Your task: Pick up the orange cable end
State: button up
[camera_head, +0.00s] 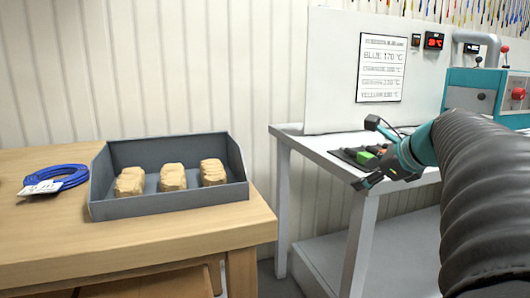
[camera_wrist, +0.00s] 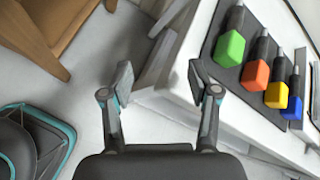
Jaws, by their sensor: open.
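The orange cable end (camera_wrist: 256,74) lies on a dark mat (camera_wrist: 232,73) on the white bench, between the green cable end (camera_wrist: 229,47) and the yellow cable end (camera_wrist: 277,94). A blue cable end (camera_wrist: 292,109) is farther right. In the head view the green cable end (camera_head: 366,158) shows, while the others are largely hidden by my gripper (camera_head: 369,152). In the wrist view my gripper (camera_wrist: 160,78) is open and empty. It is over the bench's edge and the floor, left of the cable ends, with the green one nearest its right finger.
A wooden table (camera_head: 160,245) on the left bears a grey tray (camera_head: 165,208) with several tan lumps and a blue cable coil (camera_head: 65,178). A white panel with a temperature list (camera_head: 382,68) stands behind the bench (camera_head: 330,147). A teal machine (camera_head: 475,90) is at right.

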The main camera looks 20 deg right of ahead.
jog(key=d+r+m+t+h, duration=0.1)
jog(key=d+r+m, duration=0.25)
jog(key=d, duration=0.35)
jog(key=d+r+m+t, duration=0.2)
jog(key=d+m, duration=0.3)
jog(key=d, duration=0.2)
send_near(376, 152)
jog(key=shift+w+d+f+b, duration=0.1)
jog(key=shift+w+b, duration=0.05)
jog(key=shift+w, duration=0.35)
jog(key=shift+w+d+f+b, duration=0.1)
jog(key=shift+w+b, duration=0.05)
jog(key=shift+w, duration=0.4)
jog(key=shift+f+x, duration=0.15)
jog(key=shift+x, duration=1.2)
jog(key=shift+f+x, duration=0.1)
jog(key=shift+x, duration=1.25)
jog(key=shift+s+d, duration=0.1)
jog(key=shift+s, duration=0.05)
grip_shut()
